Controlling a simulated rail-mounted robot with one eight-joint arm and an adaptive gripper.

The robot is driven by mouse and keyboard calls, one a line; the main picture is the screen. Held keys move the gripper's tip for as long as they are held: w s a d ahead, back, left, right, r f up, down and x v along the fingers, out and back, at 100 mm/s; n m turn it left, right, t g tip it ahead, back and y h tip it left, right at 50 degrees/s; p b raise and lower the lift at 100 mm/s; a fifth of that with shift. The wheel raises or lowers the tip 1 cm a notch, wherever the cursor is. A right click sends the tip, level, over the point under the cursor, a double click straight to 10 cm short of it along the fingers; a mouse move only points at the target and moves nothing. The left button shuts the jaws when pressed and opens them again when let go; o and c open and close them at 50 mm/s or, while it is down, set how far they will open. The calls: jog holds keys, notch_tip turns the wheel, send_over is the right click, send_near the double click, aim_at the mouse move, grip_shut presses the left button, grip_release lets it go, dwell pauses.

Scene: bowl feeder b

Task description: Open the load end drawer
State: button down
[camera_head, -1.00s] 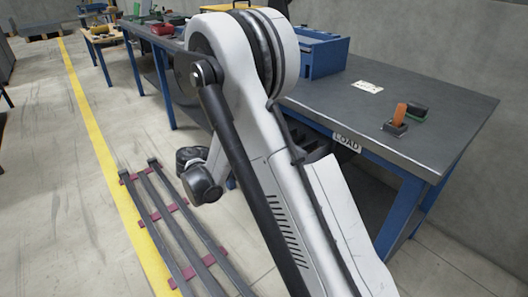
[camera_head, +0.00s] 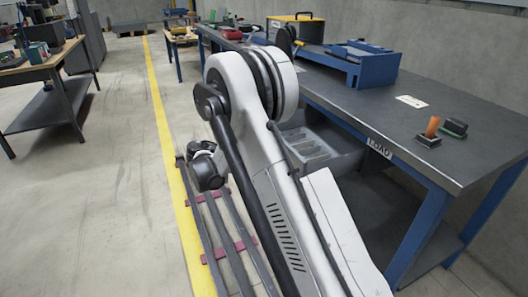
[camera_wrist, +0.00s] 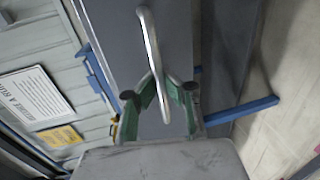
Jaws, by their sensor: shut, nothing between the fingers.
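The load end drawer (camera_head: 344,150) is a grey drawer under the bench top, to the left of the LOAD label (camera_head: 379,148). It stands out from the bench, with its compartments showing. My arm hides part of it. In the wrist view the grey drawer front (camera_wrist: 118,45) bears a curved silver handle (camera_wrist: 152,48). My gripper (camera_wrist: 167,80) is shut, its green fingers at the lower part of the handle. The handle crosses the picture in front of part of the fingers; whether they touch it I cannot tell. The head view does not show my gripper.
The blue-legged bench (camera_head: 455,150) carries a blue fixture (camera_head: 372,68) and small orange and green items near its right end. Dark rails (camera_head: 225,235) with red crosspieces lie on the floor left of my arm. Open floor and a yellow line (camera_head: 165,130) lie further left.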

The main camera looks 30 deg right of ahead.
jog(key=c, duration=1.8)
grip_release()
jog(key=v, duration=1.2)
